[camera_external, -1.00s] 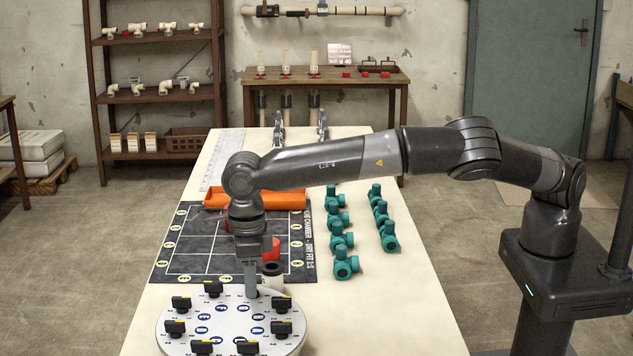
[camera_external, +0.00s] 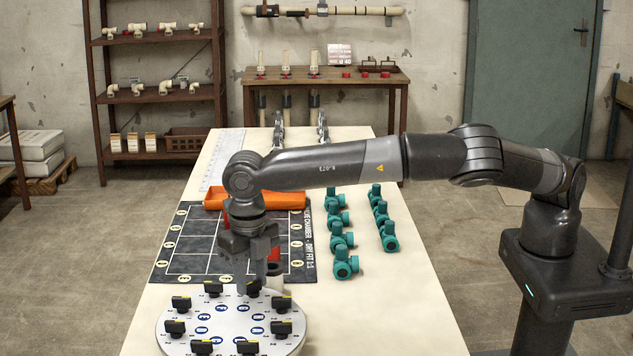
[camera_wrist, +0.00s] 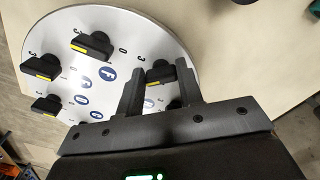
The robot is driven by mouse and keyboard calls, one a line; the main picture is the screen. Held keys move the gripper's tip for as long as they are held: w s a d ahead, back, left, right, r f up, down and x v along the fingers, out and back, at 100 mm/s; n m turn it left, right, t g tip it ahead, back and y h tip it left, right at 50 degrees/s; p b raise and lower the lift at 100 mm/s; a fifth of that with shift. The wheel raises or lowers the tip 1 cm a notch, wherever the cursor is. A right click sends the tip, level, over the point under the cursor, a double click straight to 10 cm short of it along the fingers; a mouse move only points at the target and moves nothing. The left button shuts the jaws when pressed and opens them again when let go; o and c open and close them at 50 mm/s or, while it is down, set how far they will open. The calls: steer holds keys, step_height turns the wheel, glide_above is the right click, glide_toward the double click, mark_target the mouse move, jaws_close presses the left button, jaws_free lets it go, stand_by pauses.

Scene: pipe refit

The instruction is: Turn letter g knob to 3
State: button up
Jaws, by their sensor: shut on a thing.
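A round white dial plate (camera_external: 222,333) carries a ring of black knobs with yellow marks, each by a blue letter disc and small numbers. My gripper (camera_external: 258,282) is down at the plate's far edge, its fingers on either side of one black knob (camera_wrist: 160,72). In the wrist view my gripper (camera_wrist: 160,85) is shut on that knob, which stays on the plate. The letter disc by it is partly hidden between the fingers and I cannot read it. The neighbouring knob (camera_wrist: 92,44) has the letter F beside it. The held knob's exact setting is not readable.
Other knobs stand close on both sides, one just left of the held one (camera_external: 213,289). A dark grid mat (camera_external: 190,262), an orange tray (camera_external: 285,200) and several teal valves (camera_external: 345,263) lie beyond. The table's right front is clear.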

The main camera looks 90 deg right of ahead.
mark_target(253, 281)
steer(key=m, duration=0.6)
steer(key=shift+s+f+m, duration=0.1)
steer(key=shift+s+m, duration=0.1)
steer(key=shift+m, duration=0.1)
stand_by(0.5)
steer(key=o, duration=1)
steer(key=shift+c, duration=0.2)
step_height(253, 281, up, 11)
steer(key=shift+c, duration=0.3)
